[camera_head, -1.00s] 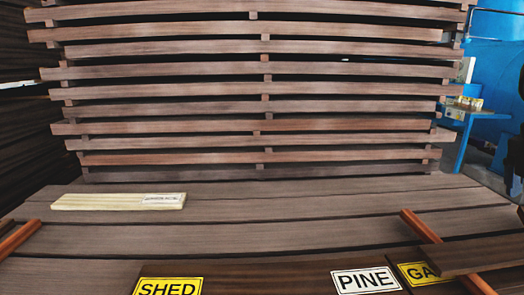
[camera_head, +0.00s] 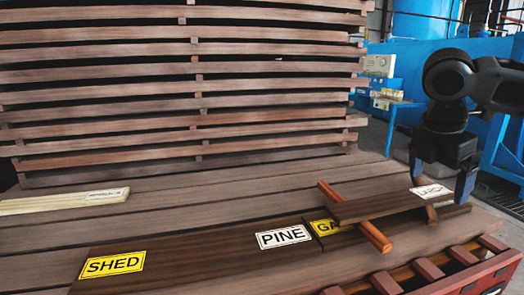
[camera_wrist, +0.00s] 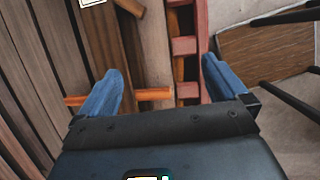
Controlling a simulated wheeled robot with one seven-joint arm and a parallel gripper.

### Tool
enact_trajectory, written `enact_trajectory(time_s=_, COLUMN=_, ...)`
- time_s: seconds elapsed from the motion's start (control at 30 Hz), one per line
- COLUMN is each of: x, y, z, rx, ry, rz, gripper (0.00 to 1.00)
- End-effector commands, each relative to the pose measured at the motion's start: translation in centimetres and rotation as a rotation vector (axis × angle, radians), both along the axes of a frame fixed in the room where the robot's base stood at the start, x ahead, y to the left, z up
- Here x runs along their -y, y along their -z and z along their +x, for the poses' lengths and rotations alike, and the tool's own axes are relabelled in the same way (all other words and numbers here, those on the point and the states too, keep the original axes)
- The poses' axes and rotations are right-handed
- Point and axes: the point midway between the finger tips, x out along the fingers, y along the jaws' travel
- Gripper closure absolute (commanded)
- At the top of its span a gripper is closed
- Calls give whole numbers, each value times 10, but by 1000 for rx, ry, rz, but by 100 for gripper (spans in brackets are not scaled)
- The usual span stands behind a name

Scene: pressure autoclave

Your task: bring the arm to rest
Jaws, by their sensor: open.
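My gripper (camera_head: 440,180) is at the right of the head view, its two blue fingers pointing down near the right end of a short dark plank (camera_head: 385,204). The fingers are apart. In the wrist view my gripper (camera_wrist: 163,70) is open, with nothing held between its fingers. A white label (camera_head: 431,191) shows on a board just below the fingers. I cannot tell the exact height of the fingers above the boards.
A tall stack of spaced planks (camera_head: 240,90) stands behind. A pale board (camera_head: 62,201) lies at left. A SHED sign (camera_head: 112,265) and a PINE sign (camera_head: 284,237) lie in front. An orange stick (camera_head: 372,233) lies under the short plank. Blue equipment (camera_head: 425,65) stands at the back right.

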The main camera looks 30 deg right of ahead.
Motion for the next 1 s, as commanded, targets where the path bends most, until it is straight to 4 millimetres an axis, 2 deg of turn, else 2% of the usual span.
enact_trajectory(time_s=0.27, x=-47, y=14, z=41, rx=146, ry=-53, rz=111, gripper=0)
enact_trajectory(time_s=0.43, x=-91, y=20, z=74, rx=279, ry=-88, rz=221, gripper=0)
enact_trajectory(time_s=0.57, x=-144, y=22, z=107, rx=421, ry=-112, rz=362, gripper=0)
enact_trajectory(time_s=0.7, x=-206, y=17, z=137, rx=590, ry=-115, rz=548, gripper=0)
enact_trajectory(time_s=0.9, x=-280, y=1, z=163, rx=794, ry=-64, rz=818, gripper=0)
enact_trajectory(time_s=1.0, x=-310, y=-7, z=170, rx=881, ry=-15, rz=950, gripper=0)
